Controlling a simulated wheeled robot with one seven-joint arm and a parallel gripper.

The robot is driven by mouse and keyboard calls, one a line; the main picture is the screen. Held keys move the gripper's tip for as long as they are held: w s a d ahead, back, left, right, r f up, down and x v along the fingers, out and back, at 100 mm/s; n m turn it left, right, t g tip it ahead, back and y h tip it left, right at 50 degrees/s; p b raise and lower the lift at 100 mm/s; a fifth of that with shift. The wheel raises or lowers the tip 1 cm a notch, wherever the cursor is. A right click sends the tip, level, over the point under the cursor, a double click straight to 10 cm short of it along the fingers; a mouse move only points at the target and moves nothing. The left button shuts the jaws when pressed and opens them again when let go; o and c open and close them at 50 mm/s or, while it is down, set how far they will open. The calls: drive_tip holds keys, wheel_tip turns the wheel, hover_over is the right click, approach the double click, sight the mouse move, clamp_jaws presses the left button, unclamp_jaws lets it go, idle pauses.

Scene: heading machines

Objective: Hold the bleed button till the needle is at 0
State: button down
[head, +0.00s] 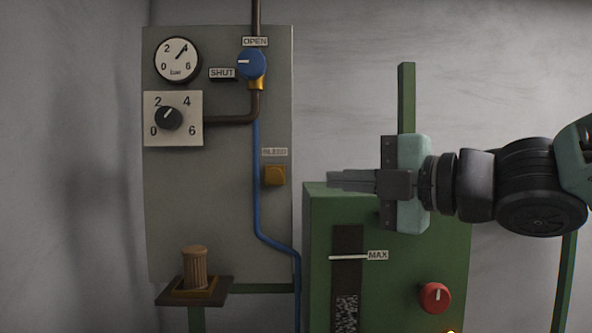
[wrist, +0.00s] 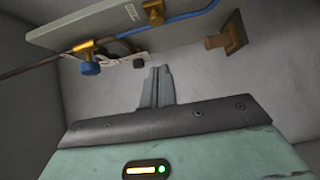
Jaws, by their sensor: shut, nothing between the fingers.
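The bleed button (head: 274,176) is a yellow-orange square on the grey panel (head: 215,215), below a label that reads BLEED. It also seems to show in the wrist view (wrist: 153,12), at the top edge. The round gauge (head: 177,60) has its needle pointing up and right, close to the 4. My gripper (head: 332,180) is shut and empty, with its fingers pointing left. In the head view its tips are right of the button with a gap between; the depth of that gap is unclear. The shut fingers also show in the wrist view (wrist: 158,84).
A blue valve knob (head: 251,64) has its mark toward SHUT. A black dial (head: 168,118) sits below the gauge. A blue pipe (head: 257,190) runs down left of the button. A green machine (head: 400,280) with a red knob (head: 435,297) stands below my gripper.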

drive_tip(key=shift+f, duration=0.15)
drive_tip(key=b, duration=1)
approach(268, 176)
drive_tip(key=a, duration=0.4)
drive_tip(key=shift+w+f+p, duration=0.15)
drive_tip(key=shift+w+p, duration=0.5)
drive_tip(key=shift+w, duration=1.2)
